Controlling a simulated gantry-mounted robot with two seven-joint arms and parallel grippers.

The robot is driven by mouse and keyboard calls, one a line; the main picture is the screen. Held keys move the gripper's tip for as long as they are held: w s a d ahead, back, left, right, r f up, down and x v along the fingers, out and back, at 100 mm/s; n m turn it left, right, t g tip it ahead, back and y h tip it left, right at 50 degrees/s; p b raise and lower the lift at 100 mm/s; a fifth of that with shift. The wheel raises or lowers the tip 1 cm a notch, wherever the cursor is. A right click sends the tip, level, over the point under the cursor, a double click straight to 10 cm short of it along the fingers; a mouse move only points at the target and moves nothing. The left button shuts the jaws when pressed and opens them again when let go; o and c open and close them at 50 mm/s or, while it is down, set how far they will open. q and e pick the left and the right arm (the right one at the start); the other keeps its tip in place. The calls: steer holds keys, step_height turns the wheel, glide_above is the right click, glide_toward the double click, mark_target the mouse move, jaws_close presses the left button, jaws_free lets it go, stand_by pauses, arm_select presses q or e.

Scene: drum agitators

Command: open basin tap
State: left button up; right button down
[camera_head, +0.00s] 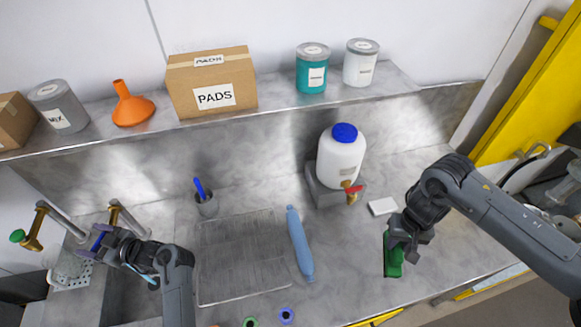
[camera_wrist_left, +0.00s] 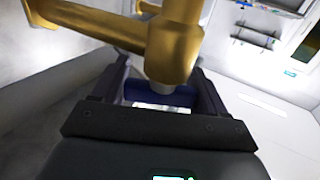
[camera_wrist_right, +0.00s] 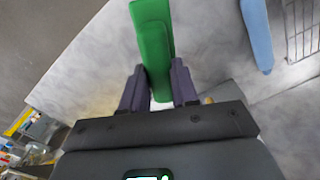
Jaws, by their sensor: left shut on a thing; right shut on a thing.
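Two brass taps stand over the basin (camera_head: 88,300) at the left end of the bench. One tap (camera_head: 33,235) has a green knob (camera_head: 17,236). The other tap (camera_head: 114,212) has a blue knob (camera_head: 97,241), and my left gripper (camera_head: 95,243) is shut on it. In the left wrist view the blue knob (camera_wrist_left: 160,96) sits between the fingers, below the brass tap body (camera_wrist_left: 172,45). My right gripper (camera_head: 397,240) is shut on a flat green block (camera_head: 393,262), held over the right part of the bench. The green block (camera_wrist_right: 153,45) also shows in the right wrist view. No water shows.
A white block (camera_head: 382,206) lies near my right gripper. The shelf above holds tins and boxes.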

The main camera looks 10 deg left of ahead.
arm_select(q)
steer(key=n+g+b, duration=0.1)
steer(key=g+b, duration=0.1)
steer(key=n+g+h+b, duration=0.1)
steer(key=n+g+b, duration=0.1)
steer(key=b, duration=0.1)
steer(key=n+g+b, duration=0.1)
steer(key=g+b, duration=0.1)
steer(key=shift+s+f+g, duration=0.25)
steer(key=shift+g, duration=0.15)
arm_select(e)
step_height(320, 180, down, 8)
steer(key=shift+f, duration=0.25)
arm_select(q)
steer(key=shift+s+d+r+n+g+h+b, duration=0.2)
steer(key=shift+n+g+h+b, duration=0.3)
steer(key=shift+b, duration=0.4)
arm_select(e)
steer(key=shift+f, duration=0.75)
arm_select(q)
steer(key=shift+a, duration=0.1)
steer(key=o, duration=1)
steer(key=shift+b+v, duration=1.65)
steer(key=shift+v, duration=4.35)
arm_select(e)
steer(key=shift+f, duration=1.65)
